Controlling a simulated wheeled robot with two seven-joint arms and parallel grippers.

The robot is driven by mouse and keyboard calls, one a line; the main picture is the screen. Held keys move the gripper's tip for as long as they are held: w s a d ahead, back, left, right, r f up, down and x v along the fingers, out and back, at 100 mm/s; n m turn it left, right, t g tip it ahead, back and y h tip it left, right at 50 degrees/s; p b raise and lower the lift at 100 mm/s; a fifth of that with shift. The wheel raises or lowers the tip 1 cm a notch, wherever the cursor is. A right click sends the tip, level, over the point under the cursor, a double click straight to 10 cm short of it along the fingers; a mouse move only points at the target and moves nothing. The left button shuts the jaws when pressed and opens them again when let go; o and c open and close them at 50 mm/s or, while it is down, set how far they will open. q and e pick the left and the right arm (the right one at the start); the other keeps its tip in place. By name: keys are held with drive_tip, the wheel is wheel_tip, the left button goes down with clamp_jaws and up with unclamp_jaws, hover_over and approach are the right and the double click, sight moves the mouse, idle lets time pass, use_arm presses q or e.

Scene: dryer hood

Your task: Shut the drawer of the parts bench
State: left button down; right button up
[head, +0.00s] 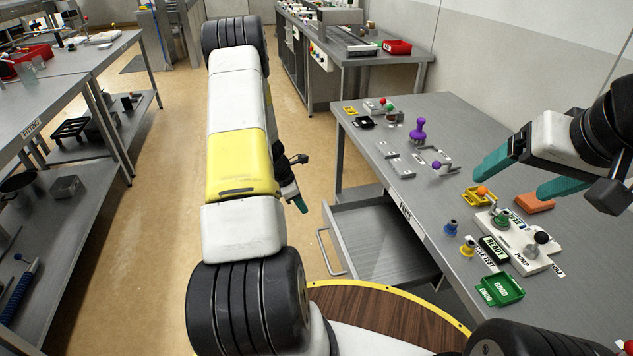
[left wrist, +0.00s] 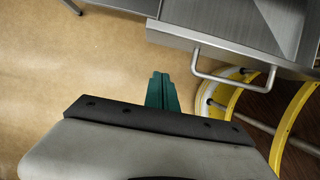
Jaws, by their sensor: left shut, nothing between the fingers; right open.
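The drawer (head: 375,243) of the parts bench (head: 455,165) stands pulled out under the bench's left side, and it looks empty. Its bar handle (head: 330,252) is on the drawer's front. In the left wrist view the drawer front (left wrist: 215,42) and the handle (left wrist: 230,75) show at the upper right. My left gripper (head: 303,206) is shut and empty, to the left of the drawer front and apart from it; its teal fingers (left wrist: 162,92) are together in the left wrist view. My right gripper (head: 515,172) is open and empty above the bench top.
A shelved table (head: 50,110) stands at left. The tan floor (head: 155,240) between is clear.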

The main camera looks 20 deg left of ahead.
use_arm(q)
drive_tip(key=w+d+f, duration=0.3)
drive_tip(key=d, duration=0.1)
drive_tip(key=shift+d+f, duration=0.25)
